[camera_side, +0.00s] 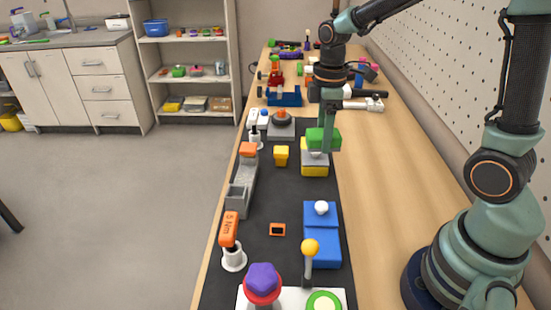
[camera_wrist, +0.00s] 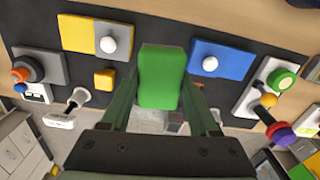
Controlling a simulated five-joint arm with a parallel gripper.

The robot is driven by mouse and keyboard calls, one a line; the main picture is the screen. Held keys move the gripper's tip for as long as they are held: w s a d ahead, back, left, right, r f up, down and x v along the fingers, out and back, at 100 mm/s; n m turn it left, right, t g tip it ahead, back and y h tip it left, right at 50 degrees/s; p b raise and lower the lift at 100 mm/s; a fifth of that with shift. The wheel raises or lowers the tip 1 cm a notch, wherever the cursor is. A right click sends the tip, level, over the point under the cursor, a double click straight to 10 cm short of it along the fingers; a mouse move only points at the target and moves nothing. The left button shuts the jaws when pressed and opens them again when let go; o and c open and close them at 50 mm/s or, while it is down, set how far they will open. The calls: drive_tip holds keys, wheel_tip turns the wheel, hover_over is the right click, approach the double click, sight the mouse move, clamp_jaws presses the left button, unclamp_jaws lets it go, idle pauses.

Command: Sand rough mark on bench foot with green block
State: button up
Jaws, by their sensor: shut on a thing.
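My gripper (camera_wrist: 160,92) is shut on the green block (camera_wrist: 160,78), with one finger on each side of it. In the side view the green block (camera_side: 322,138) appears level, over or in front of the yellow and grey plate (camera_side: 314,170). The wrist view puts it between that plate and the blue plate (camera_wrist: 220,60). It looks raised above the mat, but I cannot tell how high. A long grey piece (camera_side: 241,188) lies at the mat's left edge. I cannot tell whether it is the bench foot, and I make out no rough mark.
The dark mat (camera_side: 275,205) carries a small yellow block (camera_side: 281,156), two orange-topped items and a lever with a yellow ball (camera_side: 310,247). A purple and red knob (camera_side: 263,282) is at the front. The wooden bench (camera_side: 385,190) right of the mat is clear.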

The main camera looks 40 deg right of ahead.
wheel_tip(320, 180, down, 8)
idle(1.2)
drive_tip(key=o, duration=1.3)
drive_tip(key=shift+r, duration=0.1)
drive_tip(key=shift+f, duration=0.4)
drive_tip(key=shift+f, duration=0.3)
drive_tip(key=shift+f, duration=0.7)
drive_tip(key=shift+f, duration=0.35)
drive_tip(key=shift+f, duration=0.65)
drive_tip(key=shift+f, duration=0.35)
